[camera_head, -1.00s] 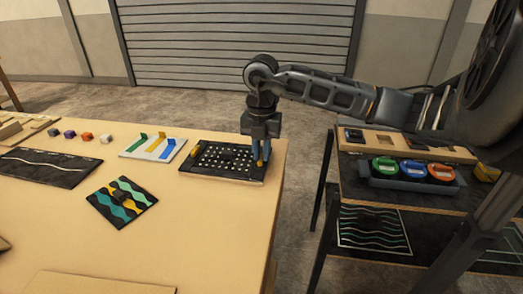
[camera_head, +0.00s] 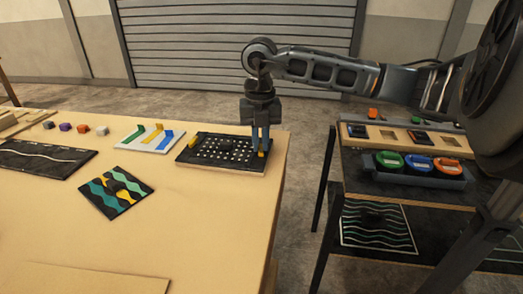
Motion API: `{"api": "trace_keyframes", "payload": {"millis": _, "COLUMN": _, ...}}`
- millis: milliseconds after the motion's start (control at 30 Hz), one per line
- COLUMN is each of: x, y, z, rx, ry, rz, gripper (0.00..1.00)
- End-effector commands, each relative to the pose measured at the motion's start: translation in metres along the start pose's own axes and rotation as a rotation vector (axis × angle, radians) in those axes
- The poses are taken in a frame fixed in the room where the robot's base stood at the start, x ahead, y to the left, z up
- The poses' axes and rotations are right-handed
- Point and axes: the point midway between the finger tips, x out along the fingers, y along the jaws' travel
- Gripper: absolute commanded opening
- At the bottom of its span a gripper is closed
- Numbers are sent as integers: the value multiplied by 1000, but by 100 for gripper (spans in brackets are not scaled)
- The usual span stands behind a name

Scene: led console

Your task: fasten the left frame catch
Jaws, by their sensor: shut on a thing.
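A black frame board (camera_head: 215,165) with several white dots lies near the right edge of the table. A yellow catch (camera_head: 194,140) stands at its left side. Another yellow piece, which looks like the right-hand catch (camera_head: 262,154), is at its right side. My gripper (camera_head: 260,147) points straight down over that right side, its blue fingers shut on the right-hand yellow piece. The fingers partly hide this piece, so I cannot tell its exact angle. The left yellow catch is well away from my gripper.
A white tray (camera_head: 136,145) with green, yellow and blue pieces sits left of the board. A wavy-patterned panel (camera_head: 113,190) lies nearer. Several small cubes (camera_head: 83,129) stand further left. A shelf with coloured round items (camera_head: 418,162) stands right, across a gap.

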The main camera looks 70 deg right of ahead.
Motion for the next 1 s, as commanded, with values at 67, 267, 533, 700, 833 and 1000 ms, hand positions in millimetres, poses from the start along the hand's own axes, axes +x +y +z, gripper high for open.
{"api": "trace_keyframes", "payload": {"millis": 67, "x": 8, "y": 1, "z": 1, "rx": -75, "ry": -6, "rz": -2, "gripper": 0}}
{"api": "trace_keyframes", "payload": {"millis": 267, "x": 7, "y": 4, "z": 0, "rx": -266, "ry": -5, "rz": -2, "gripper": 0}}
{"api": "trace_keyframes", "payload": {"millis": 533, "x": 7, "y": 8, "z": -2, "rx": -522, "ry": -5, "rz": -2, "gripper": 0}}
{"api": "trace_keyframes", "payload": {"millis": 700, "x": 6, "y": 10, "z": -3, "rx": -683, "ry": -4, "rz": -2, "gripper": 0}}
{"api": "trace_keyframes", "payload": {"millis": 833, "x": 6, "y": 12, "z": -5, "rx": -806, "ry": -3, "rz": -1, "gripper": 0}}
{"api": "trace_keyframes", "payload": {"millis": 1000, "x": 4, "y": 14, "z": -7, "rx": -960, "ry": -3, "rz": -1, "gripper": 0}}
